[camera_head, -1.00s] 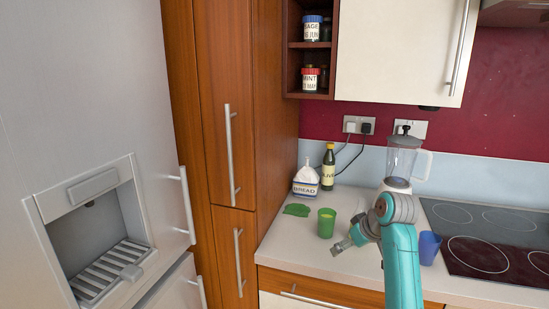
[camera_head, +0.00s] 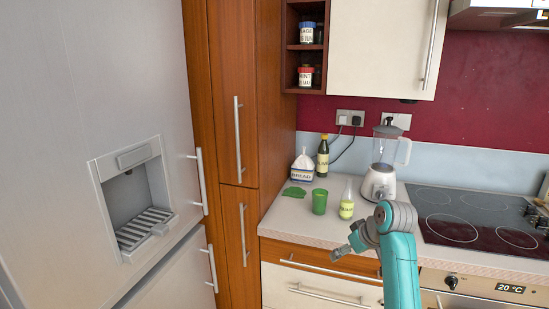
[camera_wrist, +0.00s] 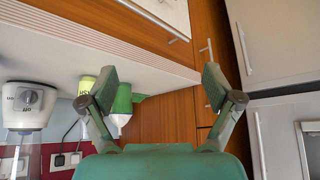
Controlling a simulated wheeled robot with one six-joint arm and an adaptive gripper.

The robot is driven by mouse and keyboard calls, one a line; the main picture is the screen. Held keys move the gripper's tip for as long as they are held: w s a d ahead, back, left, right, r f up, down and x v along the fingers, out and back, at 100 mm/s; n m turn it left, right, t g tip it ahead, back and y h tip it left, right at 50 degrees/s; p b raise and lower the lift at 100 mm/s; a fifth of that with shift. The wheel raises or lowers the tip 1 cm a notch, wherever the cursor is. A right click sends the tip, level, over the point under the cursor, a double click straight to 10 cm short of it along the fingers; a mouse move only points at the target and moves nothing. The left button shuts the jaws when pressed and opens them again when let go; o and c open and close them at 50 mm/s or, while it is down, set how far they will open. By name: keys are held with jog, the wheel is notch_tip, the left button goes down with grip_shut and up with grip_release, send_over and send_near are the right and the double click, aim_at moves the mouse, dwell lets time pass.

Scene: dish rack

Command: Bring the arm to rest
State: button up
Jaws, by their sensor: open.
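My gripper (camera_head: 345,249) is open and empty at the end of my teal arm. In the head view it is in front of the counter's front edge, low in the picture and apart from the things on the counter. In the wrist view, which is upside down, its two fingers (camera_wrist: 162,88) are spread wide with nothing held between them. A green cup (camera_head: 320,202) stands upright on the counter (camera_head: 290,218), beyond my gripper. A clear container with a yellow-green label (camera_head: 346,209) stands to the right of the cup.
The hob (camera_head: 455,222) is at right. The fridge (camera_head: 80,120) and tall wooden cupboard (camera_head: 232,70) stand at left.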

jog(key=s+a+f+m+t+h, duration=0.1)
jog(key=s+f, duration=0.7)
jog(key=f, duration=0.4)
jog(key=s+a+f+m+t, duration=0.1)
jog(key=s+f+m+t, duration=0.1)
jog(key=s+f, duration=0.8)
jog(key=s+f+t+h, duration=0.1)
jog(key=s+f, duration=0.6)
jog(key=s, duration=0.1)
jog(key=s+m+t, duration=0.1)
jog(key=s+m, duration=0.1)
jog(key=s, duration=1)
jog(key=s+r+t, duration=0.1)
jog(key=s+r, duration=0.7)
jog(key=s, duration=0.4)
jog(key=s+r+t+h, duration=0.1)
jog(key=s+r+t, duration=0.1)
jog(key=s+r, duration=0.7)
jog(key=s, duration=0.3)
jog(key=shift+a+t, duration=0.15)
jog(key=shift+t, duration=0.15)
jog(key=shift+s+r, duration=0.1)
